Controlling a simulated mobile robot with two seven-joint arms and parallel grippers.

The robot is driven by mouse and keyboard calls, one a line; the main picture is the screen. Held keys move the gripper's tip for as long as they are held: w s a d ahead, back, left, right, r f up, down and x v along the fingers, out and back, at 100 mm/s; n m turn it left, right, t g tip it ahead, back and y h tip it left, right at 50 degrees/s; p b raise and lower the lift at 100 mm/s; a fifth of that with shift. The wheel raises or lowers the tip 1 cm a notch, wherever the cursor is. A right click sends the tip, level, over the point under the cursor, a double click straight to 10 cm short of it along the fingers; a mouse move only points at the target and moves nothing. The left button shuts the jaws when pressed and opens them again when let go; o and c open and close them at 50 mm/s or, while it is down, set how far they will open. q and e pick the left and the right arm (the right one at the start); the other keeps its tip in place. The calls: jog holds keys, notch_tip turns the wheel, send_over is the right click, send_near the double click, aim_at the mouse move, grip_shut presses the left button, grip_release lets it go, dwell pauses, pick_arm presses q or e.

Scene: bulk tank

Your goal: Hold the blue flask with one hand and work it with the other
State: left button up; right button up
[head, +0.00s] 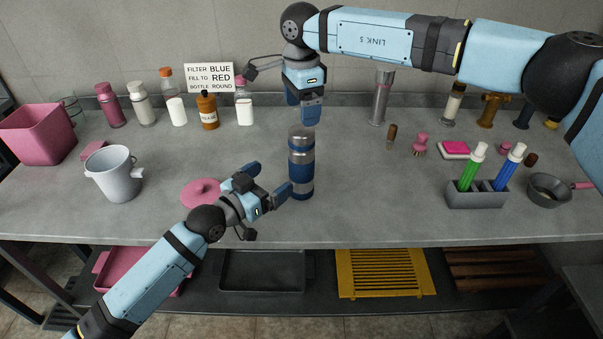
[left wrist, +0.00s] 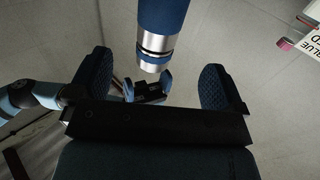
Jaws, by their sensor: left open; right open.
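The blue flask (head: 301,172) stands upright on the grey counter, with silver bands and a silver top. My left gripper (head: 274,182) is open just left of the flask, its fingers pointing towards it and apart from it in the head view. In the left wrist view the flask (left wrist: 162,22) shows ahead of the open left fingers (left wrist: 153,84), its silver end nearest them in the picture. My right gripper (head: 303,108) points down above the flask's top, open and empty; its finger gap is hard to see. It also shows in the left wrist view (left wrist: 148,90) beyond the silver end.
A white pot (head: 114,175) and a pink lid (head: 202,192) lie to the left. Several bottles and a sign (head: 209,77) stand at the back. A grey holder (head: 476,196) with green and blue tubes stands right.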

aim_at(302, 157)
pick_arm(q)
jog(key=x, duration=1.1)
